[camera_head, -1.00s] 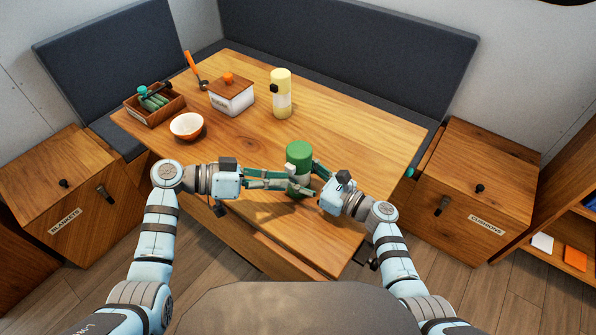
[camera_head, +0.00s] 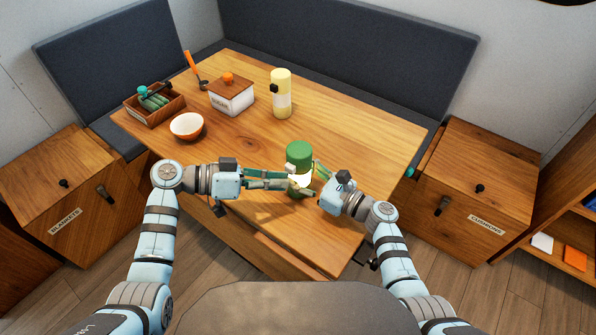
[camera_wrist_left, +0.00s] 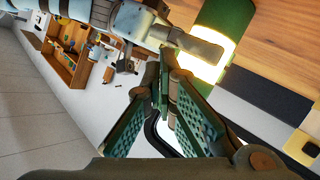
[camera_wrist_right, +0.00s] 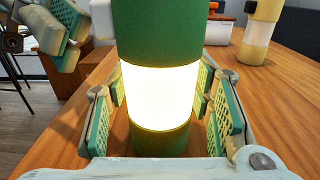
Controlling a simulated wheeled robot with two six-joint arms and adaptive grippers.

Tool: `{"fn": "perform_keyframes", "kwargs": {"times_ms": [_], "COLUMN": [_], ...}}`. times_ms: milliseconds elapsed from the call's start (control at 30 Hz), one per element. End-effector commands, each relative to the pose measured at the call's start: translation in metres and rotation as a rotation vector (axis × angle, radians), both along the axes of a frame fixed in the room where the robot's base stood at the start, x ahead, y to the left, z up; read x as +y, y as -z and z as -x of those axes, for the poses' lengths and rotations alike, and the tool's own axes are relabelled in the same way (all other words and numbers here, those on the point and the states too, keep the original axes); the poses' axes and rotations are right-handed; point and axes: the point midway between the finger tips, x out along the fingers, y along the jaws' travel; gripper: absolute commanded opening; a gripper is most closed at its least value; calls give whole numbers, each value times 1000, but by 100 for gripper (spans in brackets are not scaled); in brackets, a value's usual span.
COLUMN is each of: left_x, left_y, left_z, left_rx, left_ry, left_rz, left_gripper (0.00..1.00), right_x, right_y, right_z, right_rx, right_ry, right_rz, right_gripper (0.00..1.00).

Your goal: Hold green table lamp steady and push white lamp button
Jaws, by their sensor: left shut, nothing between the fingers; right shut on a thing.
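The green table lamp (camera_head: 299,151) stands upright near the table's front edge, its pale band glowing. In the right wrist view, the lit band (camera_wrist_right: 160,95) fills the middle between the fingers. My right gripper (camera_head: 313,181) is shut on the lamp, with a finger on either side. A small white button (camera_head: 290,168) shows on the lamp's left side. My left gripper (camera_head: 286,180) is shut and empty, its tips close beside the lamp below the button. The left wrist view shows its closed fingers (camera_wrist_left: 168,72); I cannot tell whether they touch the lamp.
A yellow lamp (camera_head: 281,92) with a black knob stands farther back. A lidded white box (camera_head: 232,98), a bowl (camera_head: 187,126) and a wooden tray (camera_head: 176,111) are at the back left. The table's right side is clear.

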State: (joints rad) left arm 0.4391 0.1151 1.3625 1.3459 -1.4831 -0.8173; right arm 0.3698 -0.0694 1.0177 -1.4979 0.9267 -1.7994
Motion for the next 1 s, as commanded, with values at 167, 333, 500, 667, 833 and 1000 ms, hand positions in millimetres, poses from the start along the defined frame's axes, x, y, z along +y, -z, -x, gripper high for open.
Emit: {"fn": "perform_keyframes", "kwargs": {"times_ms": [167,333,500,667,833,1000], "left_x": [1,12,26,35,36,35], "left_y": [0,1,1,0,0,0], "left_z": [1,15,36,48,49,49], "left_rx": [0,0,0,0,0,0], "left_ry": [0,-1,0,0,0,0], "left_rz": [0,-3,-2,-1,-1,0], "left_gripper": [0,0,0,0,0,0], "right_x": [0,0,0,0,0,0], "right_y": [1,1,0,1,0,0], "right_z": [0,0,0,0,0,0], "right_rx": [1,1,1,1,1,1], "right_ry": [-1,0,0,0,-1,0], "right_rz": [0,0,0,0,0,1], "right_gripper": [5,5,5,5,5,50]}}
